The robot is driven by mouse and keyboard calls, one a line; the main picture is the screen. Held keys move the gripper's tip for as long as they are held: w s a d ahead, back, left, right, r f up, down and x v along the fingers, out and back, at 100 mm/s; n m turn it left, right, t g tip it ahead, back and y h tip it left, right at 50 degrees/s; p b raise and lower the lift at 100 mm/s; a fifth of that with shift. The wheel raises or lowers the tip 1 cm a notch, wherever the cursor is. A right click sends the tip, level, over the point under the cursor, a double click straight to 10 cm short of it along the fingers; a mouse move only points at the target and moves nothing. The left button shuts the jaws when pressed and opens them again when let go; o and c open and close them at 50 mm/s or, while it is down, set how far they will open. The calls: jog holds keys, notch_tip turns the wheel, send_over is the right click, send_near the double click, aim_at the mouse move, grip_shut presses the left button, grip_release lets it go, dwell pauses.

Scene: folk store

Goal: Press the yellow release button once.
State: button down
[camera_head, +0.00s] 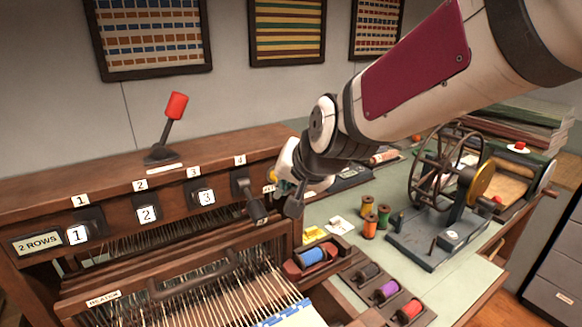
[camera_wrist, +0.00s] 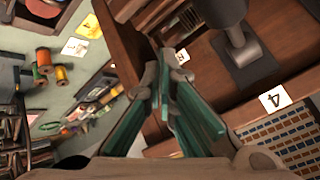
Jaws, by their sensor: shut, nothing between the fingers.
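The yellow release button (camera_head: 272,175) shows as a small yellow patch on the loom's wooden front, right of lever 4. My gripper partly covers it in the head view. A white label (camera_head: 269,188), partly hidden, sits just below it. My gripper (camera_head: 283,178) is at the right end of this panel, close to the button. In the wrist view my gripper (camera_wrist: 163,75) is shut and empty, its teal-sided fingers meeting beside the label (camera_wrist: 182,56). The button is not visible there, and I cannot tell whether the fingers touch it.
Lever 4 (camera_head: 246,188) stands close left of my gripper, and its black handle (camera_head: 257,210) juts forward. A red-handled lever (camera_head: 175,106) stands upright on the loom. Thread spools (camera_head: 370,225) and a winding wheel (camera_head: 445,170) occupy the green table at right.

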jog(key=shift+w, duration=0.1)
jog(key=shift+w+a+p, duration=0.25)
jog(key=shift+p, duration=0.05)
jog(key=shift+w+a+p, duration=0.25)
jog(key=shift+w+p, duration=0.05)
jog(key=shift+w, duration=0.15)
dwell(1.0)
dwell(0.3)
jog(key=shift+s+d+b, duration=0.5)
jog(key=shift+s, duration=0.25)
jog(key=shift+s, duration=0.1)
jog(key=s+d+b, duration=0.1)
jog(key=s, duration=0.1)
jog(key=s+d+b, duration=0.1)
jog(key=s, duration=0.1)
jog(key=shift+d, duration=0.4)
